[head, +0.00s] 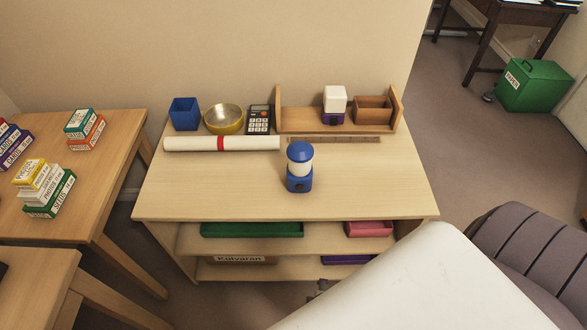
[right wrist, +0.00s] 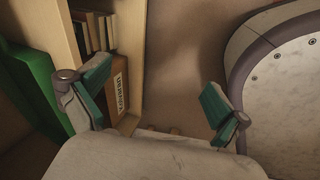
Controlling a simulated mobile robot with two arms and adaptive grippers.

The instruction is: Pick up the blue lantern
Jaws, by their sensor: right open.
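The blue lantern (head: 300,168) stands upright on the wooden desk (head: 235,195), near the middle of its top. It has a blue cap, a pale body and a blue base. My right gripper (right wrist: 153,92) is open and empty in the right wrist view, beside a shelf with books and a labelled box. The lantern does not show in that view. In the head view my pale right arm comes in from the lower right and hides most of that gripper, below the desk top. My left gripper is in neither view.
A white roll with a red band (head: 221,143) and a ruler (head: 334,140) lie behind the lantern. A blue cup (head: 184,114), brass bowl (head: 223,119), calculator (head: 259,119) and small wooden rack (head: 300,121) stand at the back. The desk around the lantern is clear.

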